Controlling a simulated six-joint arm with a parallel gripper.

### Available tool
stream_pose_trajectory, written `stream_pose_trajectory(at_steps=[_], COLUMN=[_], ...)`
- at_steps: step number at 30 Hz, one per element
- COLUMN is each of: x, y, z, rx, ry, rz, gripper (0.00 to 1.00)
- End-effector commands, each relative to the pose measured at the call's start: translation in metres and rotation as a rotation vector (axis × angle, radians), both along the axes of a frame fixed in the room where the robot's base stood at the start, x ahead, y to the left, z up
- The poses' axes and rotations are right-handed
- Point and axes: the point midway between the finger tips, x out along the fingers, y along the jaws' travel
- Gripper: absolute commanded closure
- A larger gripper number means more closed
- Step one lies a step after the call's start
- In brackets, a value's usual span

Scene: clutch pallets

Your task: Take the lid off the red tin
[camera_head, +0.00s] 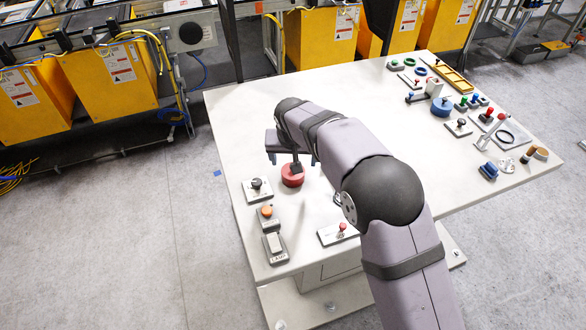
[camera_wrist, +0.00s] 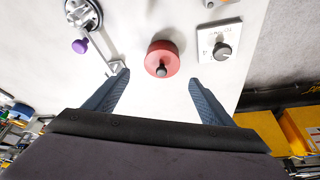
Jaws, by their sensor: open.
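The red tin (camera_head: 292,177) stands upright on the white table, below my gripper (camera_head: 291,160) in the head view. In the wrist view the red tin (camera_wrist: 162,57) shows a round red lid with a small dark knob (camera_wrist: 161,71) at its middle. My gripper (camera_wrist: 157,83) is open and empty, with one finger to each side of the tin in the picture. The fingertips look apart from the tin. The arm hides part of the table in the head view, and the seam between lid and tin is too small to make out.
A dial plate (camera_wrist: 220,44) lies right of the tin in the wrist view. A purple knob (camera_wrist: 79,46) and metal lever stand to its left. An orange button (camera_head: 267,211) and a rocker switch (camera_head: 274,244) sit near the table's left edge. Several items crowd the far right.

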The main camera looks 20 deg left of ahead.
Motion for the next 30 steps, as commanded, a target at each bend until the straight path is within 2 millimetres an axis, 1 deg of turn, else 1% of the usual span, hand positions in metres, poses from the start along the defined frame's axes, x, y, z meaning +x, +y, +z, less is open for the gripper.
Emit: stream_pose_trajectory(at_steps=[5,15,18,22,28,29,30], x=[0.001,0.010,0.013,0.015,0.015,0.015,0.015], y=[0.001,0.007,0.009,0.009,0.009,0.009,0.009], z=[-0.003,-0.036,-0.044,-0.048,-0.049,-0.049,-0.049], rx=[0.000,0.000,0.001,0.002,0.002,0.002,0.002], ry=[-0.001,0.000,-0.001,-0.001,-0.001,-0.001,-0.001], rz=[0.000,-0.001,-0.001,-0.001,-0.001,-0.001,-0.001], gripper=[0.24,0.24,0.24,0.24,0.24,0.26,0.36])
